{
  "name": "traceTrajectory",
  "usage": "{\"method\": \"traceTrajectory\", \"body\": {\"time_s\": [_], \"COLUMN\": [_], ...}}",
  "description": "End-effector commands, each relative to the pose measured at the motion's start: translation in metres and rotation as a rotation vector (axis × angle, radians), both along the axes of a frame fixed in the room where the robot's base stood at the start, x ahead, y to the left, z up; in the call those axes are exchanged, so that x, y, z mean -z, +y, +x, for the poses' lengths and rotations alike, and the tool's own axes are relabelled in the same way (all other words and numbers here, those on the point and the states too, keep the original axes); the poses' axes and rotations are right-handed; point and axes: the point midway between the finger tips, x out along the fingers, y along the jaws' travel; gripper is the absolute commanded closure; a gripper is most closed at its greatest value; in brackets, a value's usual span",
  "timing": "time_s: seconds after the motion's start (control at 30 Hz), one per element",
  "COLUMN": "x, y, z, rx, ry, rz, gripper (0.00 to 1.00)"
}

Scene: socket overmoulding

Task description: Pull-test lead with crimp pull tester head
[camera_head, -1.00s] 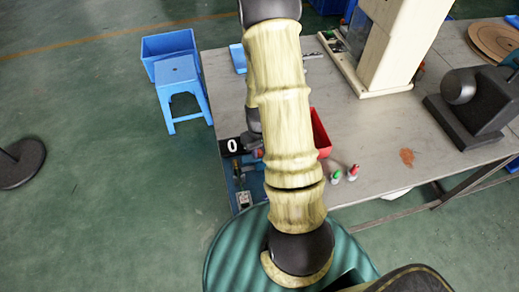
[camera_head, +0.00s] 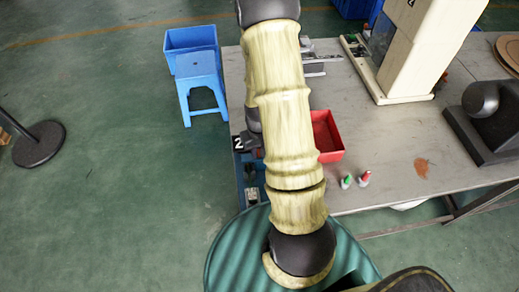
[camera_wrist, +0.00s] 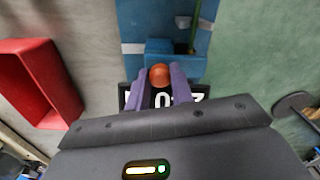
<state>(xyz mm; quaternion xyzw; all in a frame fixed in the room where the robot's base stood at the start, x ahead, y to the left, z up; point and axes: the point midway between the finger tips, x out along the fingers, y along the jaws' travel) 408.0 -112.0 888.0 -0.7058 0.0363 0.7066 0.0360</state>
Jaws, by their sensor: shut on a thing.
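My gripper shows in the wrist view (camera_wrist: 159,73), its two purple-grey fingers shut on an orange-brown rounded knob. The knob appears to belong to a blue pull tester (camera_wrist: 165,50) just beyond the fingertips. A black display with white digits (camera_wrist: 160,101) lies below the knob, partly hidden by the fingers and wrist; its full reading cannot be told. In the head view the black display (camera_head: 239,143) shows a white 2 beside my arm. The blue tester (camera_head: 240,180) sits at the table's left edge, mostly behind my arm.
A red bin (camera_head: 327,137) stands on the grey table (camera_head: 385,150), right of my arm. Two small bottles, one green-capped (camera_head: 347,181) and one red-capped (camera_head: 365,178), stand in front. A blue stool (camera_head: 200,85) stands left. A white machine column (camera_head: 415,50) stands behind.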

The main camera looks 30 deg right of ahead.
Motion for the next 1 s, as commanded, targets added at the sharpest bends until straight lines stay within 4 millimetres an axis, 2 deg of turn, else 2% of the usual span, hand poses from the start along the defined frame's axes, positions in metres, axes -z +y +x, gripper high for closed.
{"method": "traceTrajectory", "body": {"time_s": [0.03, 0.07, 0.17, 0.57, 0.77, 1.0], "x": [-0.001, -0.001, -0.001, -0.004, -0.024, -0.061], "y": [0.005, 0.005, 0.004, 0.003, 0.002, 0.002], "z": [0.002, 0.003, 0.002, 0.002, 0.002, 0.002], "rx": [-0.007, -0.008, -0.007, -0.005, -0.005, -0.005], "ry": [-0.004, -0.004, -0.004, -0.004, -0.005, -0.007], "rz": [0.005, 0.005, 0.005, 0.003, 0.001, 0.001], "gripper": [1.00, 0.75, 0.56, 0.55, 0.55, 0.55]}}
